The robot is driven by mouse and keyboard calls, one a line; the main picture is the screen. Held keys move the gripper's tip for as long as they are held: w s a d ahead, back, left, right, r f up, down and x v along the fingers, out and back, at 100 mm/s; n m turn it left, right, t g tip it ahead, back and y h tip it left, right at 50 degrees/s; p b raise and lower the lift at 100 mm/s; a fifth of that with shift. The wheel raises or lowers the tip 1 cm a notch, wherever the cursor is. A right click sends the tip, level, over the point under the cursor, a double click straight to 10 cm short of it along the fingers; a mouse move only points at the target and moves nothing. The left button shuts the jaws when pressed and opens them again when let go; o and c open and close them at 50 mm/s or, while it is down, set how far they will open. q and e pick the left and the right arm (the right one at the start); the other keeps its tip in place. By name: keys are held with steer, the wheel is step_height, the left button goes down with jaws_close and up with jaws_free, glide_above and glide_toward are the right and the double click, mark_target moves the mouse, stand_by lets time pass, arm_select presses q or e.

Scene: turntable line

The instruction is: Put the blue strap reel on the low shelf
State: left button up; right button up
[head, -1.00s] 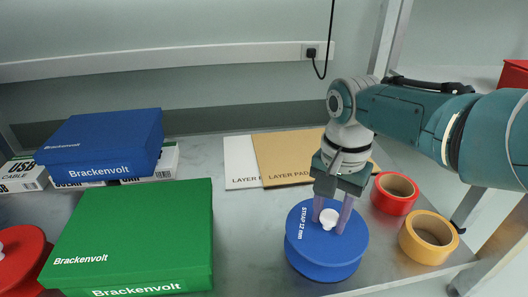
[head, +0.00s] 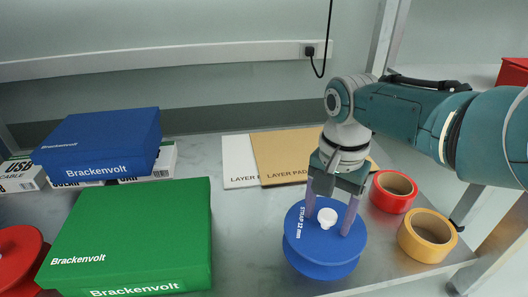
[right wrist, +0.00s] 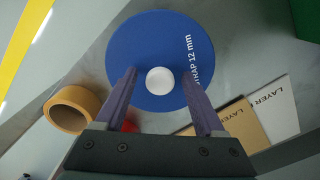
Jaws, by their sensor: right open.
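The blue strap reel (head: 322,262) lies flat on the grey table (head: 255,235), with "STRAP 12 mm" printed on top and a white knob (head: 327,217) at its centre. My right gripper (head: 329,224) points down over it, open, with one finger on each side of the knob and gaps between. The right wrist view shows the reel (right wrist: 150,35) and its knob (right wrist: 159,80) between the open fingers (right wrist: 159,76). Whether the fingertips touch the reel's top I cannot tell. My left gripper is not in view. No low shelf can be made out for certain.
A red tape roll (head: 393,191) and a yellow one (head: 427,236) stand close right of the reel. Layer pads (head: 285,157) lie behind. A green box (head: 130,235), a blue box (head: 100,140) and a red reel (head: 18,258) are at left.

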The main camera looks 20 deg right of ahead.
step_height(320, 180, up, 12)
steer(key=p, duration=1.1)
steer(key=s+a+f+n+t, duration=0.1)
steer(key=s+a+n+t, duration=0.15)
steer(key=s+n, duration=0.6)
steer(key=s+a+r+n, duration=0.1)
steer(key=s+r+n, duration=0.1)
steer(key=s+r, duration=0.2)
steer(key=s+a+r+n+t, duration=0.1)
steer(key=s+a+r+n, duration=0.1)
steer(key=s, duration=0.6)
step_height(320, 180, up, 2)
steer(key=shift+s+a+r+n, duration=0.2)
steer(key=shift+a+n, duration=0.1)
steer(key=shift+n, duration=0.35)
steer(key=shift+w, duration=0.1)
